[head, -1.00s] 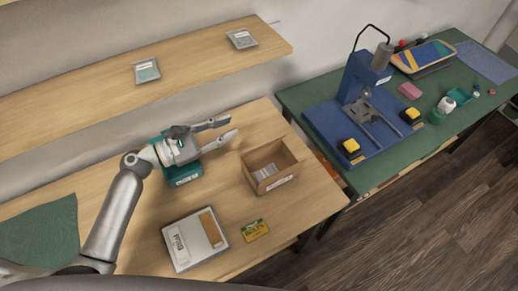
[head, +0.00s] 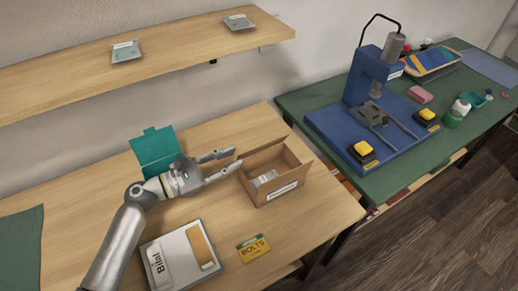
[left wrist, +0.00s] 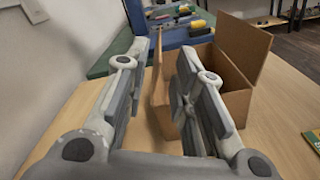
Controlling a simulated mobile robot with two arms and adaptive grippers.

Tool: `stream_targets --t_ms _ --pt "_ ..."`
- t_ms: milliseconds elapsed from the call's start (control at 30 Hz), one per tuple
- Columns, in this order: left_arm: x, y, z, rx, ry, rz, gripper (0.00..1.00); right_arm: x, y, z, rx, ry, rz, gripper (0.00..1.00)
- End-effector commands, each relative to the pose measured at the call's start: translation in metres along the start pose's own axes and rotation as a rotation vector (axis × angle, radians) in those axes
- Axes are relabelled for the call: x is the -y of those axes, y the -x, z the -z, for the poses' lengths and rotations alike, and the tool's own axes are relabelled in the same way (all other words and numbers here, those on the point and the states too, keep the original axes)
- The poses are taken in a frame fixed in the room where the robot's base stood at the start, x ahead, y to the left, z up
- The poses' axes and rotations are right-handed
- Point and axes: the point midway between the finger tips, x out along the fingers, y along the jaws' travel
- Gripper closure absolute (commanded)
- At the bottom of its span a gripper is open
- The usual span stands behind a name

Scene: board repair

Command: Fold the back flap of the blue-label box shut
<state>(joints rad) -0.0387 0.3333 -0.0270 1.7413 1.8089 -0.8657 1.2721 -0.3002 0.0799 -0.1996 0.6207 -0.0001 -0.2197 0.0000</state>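The brown cardboard box (head: 272,196) stands open on the wooden table in the head view, with a small pale item inside. Its front label looks mostly white; I cannot make out blue. Its back flap (head: 262,150) stands up at the far side. My left gripper (head: 236,159) is open at the box's left end, fingers pointing toward it. In the left wrist view the open fingers (left wrist: 165,62) straddle a thin upright cardboard edge, and another flap (left wrist: 247,48) stands raised at the right. I cannot tell whether a finger touches cardboard. My right gripper is not in view.
A teal open box (head: 156,150) stands behind my left wrist. A grey case (head: 168,265) and a yellow bolts packet (head: 253,248) lie in front. A shelf (head: 180,55) hangs above the back. A green bench (head: 300,100) with a blue press stands right.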

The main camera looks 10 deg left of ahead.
Motion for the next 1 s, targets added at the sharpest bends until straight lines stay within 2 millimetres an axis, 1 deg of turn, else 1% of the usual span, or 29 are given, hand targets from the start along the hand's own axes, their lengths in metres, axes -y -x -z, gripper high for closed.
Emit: stream_targets --t_ms 67,300,400,500,633,867,900,1000 --pt "-0.001 -0.015 -0.004 0.003 -0.001 0.001 0.76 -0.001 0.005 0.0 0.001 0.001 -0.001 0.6" --pt "-0.001 -0.061 -0.003 0.002 0.001 0.001 0.76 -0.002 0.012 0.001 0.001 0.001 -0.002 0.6" --pt "-0.001 -0.075 -0.002 0.001 0.001 0.0 0.76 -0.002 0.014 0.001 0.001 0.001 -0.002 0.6" --pt "0.0 -0.085 -0.001 0.0 0.0 0.001 0.76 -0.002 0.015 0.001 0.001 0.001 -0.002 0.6" --pt "0.0 -0.091 -0.001 -0.001 -0.001 0.001 0.76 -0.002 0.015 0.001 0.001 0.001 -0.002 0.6" --pt "0.0 -0.092 0.0 -0.001 -0.001 0.001 0.76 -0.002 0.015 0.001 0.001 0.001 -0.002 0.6" --pt "0.0 -0.092 0.0 -0.001 0.0 0.001 0.77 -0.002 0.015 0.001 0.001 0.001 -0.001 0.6" --pt "0.0 -0.091 0.0 -0.001 0.0 0.001 0.9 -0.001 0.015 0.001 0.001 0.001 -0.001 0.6"
